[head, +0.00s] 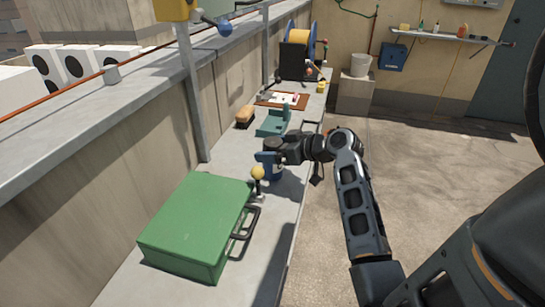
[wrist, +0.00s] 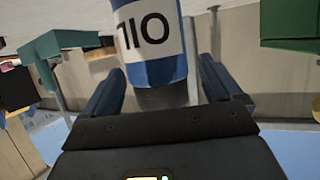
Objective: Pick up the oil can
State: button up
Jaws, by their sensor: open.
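The oil can (wrist: 158,70) is blue with a white label reading OIL, upside down in the wrist view. It also shows in the head view as a small blue shape (head: 274,174) on the ledge, partly hidden by my gripper (head: 270,152). In the wrist view my gripper (wrist: 163,72) is open, with one blue-grey finger on each side of the can. A gap shows between the can and the right finger; contact on the left cannot be told.
A green case (head: 195,225) lies nearer on the ledge, with a yellow-knobbed item (head: 257,174) beside its far corner. Beyond the can are a teal vise-like tool (head: 274,122), a brush (head: 245,116), a brown board (head: 275,99) and a cable reel (head: 297,55). A post (head: 190,90) rises at left.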

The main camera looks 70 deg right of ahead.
jog(key=shift+w+f, duration=0.1)
jog(key=shift+w, duration=0.05)
jog(key=c, duration=1.3)
jog(key=shift+o, duration=0.2)
